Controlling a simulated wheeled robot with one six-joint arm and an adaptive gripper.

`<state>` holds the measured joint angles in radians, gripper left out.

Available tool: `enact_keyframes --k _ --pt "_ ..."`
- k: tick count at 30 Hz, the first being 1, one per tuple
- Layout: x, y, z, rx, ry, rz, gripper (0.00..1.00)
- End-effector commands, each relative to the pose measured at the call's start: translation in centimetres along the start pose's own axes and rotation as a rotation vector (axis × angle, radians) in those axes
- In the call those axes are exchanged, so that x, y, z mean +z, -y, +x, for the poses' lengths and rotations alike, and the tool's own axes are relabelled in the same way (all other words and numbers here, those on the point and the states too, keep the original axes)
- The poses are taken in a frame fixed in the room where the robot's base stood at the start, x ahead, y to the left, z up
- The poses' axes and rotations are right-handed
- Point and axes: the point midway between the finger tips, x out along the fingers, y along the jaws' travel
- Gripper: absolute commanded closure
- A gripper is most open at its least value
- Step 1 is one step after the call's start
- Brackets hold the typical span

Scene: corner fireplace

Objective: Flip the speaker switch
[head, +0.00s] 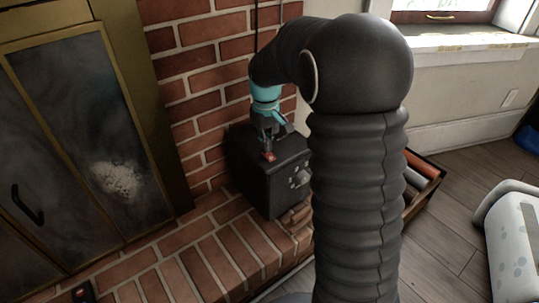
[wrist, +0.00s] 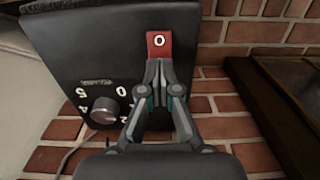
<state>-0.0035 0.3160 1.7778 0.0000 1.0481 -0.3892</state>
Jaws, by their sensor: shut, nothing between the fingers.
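The speaker (head: 258,182) is a black box on the brick hearth by the brick wall; it also shows in the wrist view (wrist: 85,55). Its red switch (wrist: 159,40) bears a white "O" mark, and a bit of red shows on the box top in the head view (head: 268,156). My gripper (wrist: 160,64) is shut and empty, with its fingertips at the switch's lower edge, overlapping it in the picture. I cannot tell whether they touch. In the head view my gripper (head: 267,147) points down over the box top. A numbered knob (wrist: 104,110) sits left of the switch in the wrist view.
Dark-glass fireplace doors (head: 85,130) with a brass frame stand at left. A small dark object with red (head: 82,293) lies on the hearth (head: 200,270). A box of rolled or log-like items (head: 425,170) is right of my arm. A white spotted object (head: 515,250) stands on the wooden floor.

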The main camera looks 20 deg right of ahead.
Motion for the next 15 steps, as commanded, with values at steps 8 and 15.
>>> enact_keyframes --k 8,15 --pt "0.00 0.00 0.41 0.000 0.000 0.000 1.00" --pt "-0.01 0.00 0.71 0.000 0.000 0.000 1.00"
